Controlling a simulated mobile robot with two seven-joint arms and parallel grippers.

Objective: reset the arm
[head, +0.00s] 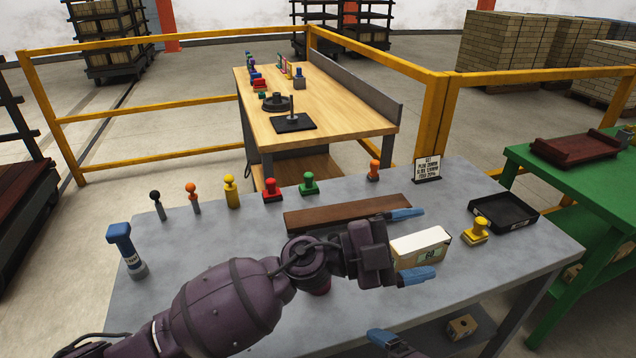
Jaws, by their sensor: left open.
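My left arm (225,303) reaches in from the lower left over the grey table (230,240). Its gripper (428,242) is open, its two blue-tipped fingers well apart. A pale brick or block with a white top and a green-marked label (421,246) shows between the fingers; I cannot tell whether they touch it. Of my right gripper, only a blue fingertip (384,338) and a dark part show at the bottom edge; its jaw state is hidden.
A brown board (335,214), a black tray (503,213), a yellow stamp (475,231), a sign (427,169) and several coloured stamps are on the table. A blue-handled tool (125,248) stands left. Yellow railings (150,115) and a green table (570,185) lie beyond.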

